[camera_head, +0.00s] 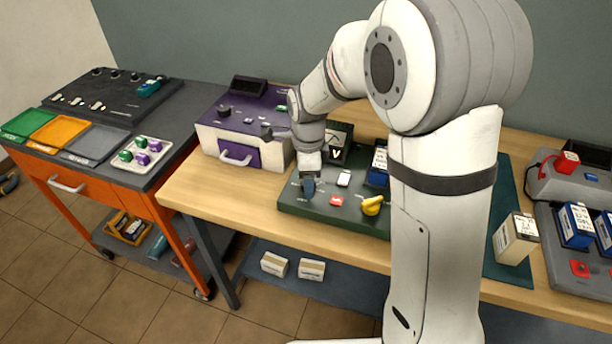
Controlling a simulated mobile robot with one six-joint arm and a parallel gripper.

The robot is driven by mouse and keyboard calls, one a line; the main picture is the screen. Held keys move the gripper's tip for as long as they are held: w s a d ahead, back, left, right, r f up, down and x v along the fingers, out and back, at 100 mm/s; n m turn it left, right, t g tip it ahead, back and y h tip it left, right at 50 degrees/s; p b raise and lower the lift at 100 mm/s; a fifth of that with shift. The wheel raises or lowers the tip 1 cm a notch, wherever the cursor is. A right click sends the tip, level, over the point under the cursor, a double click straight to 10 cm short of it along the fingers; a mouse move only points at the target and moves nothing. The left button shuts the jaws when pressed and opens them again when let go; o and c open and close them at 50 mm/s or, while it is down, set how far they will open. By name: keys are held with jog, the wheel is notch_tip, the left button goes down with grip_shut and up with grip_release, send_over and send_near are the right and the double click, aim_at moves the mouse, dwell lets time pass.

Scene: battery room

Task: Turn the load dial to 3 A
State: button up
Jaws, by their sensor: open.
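A dark green tester panel (290,204) lies on the wooden bench. It carries a yellow knob (372,205), a red button (336,200), a white switch (344,178) and a meter marked V (338,146). My gripper (308,184) is open and points down over the panel's left part. A dark blue-grey piece shows at its fingertips; I cannot tell whether this is a knob between the jaws or the fingertips themselves. The scale marks are too small to read, so which knob is the load dial and its setting cannot be told.
A purple and white device (240,130) stands left of the panel. A blue battery (379,160) sits at the panel's back, partly behind my arm. A cream battery (514,238) stands at right, near a grey charger (575,180). An orange cart (110,190) stands at left.

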notch_tip(320, 180, up, 8)
jog(key=shift+f, duration=0.1)
dwell(0.4)
jog(key=s+d+r+n+t, duration=0.1)
jog(key=s+d+n, duration=0.5)
jog(key=s+n, duration=0.2)
jog(key=s+d+r+n+t, duration=0.1)
jog(key=s+d+n, duration=0.6)
jog(key=s, duration=0.5)
jog(key=n, duration=0.2)
jog(key=shift+d+n+t, duration=0.3)
jog(key=shift+w+r, duration=0.1)
dwell(0.4)
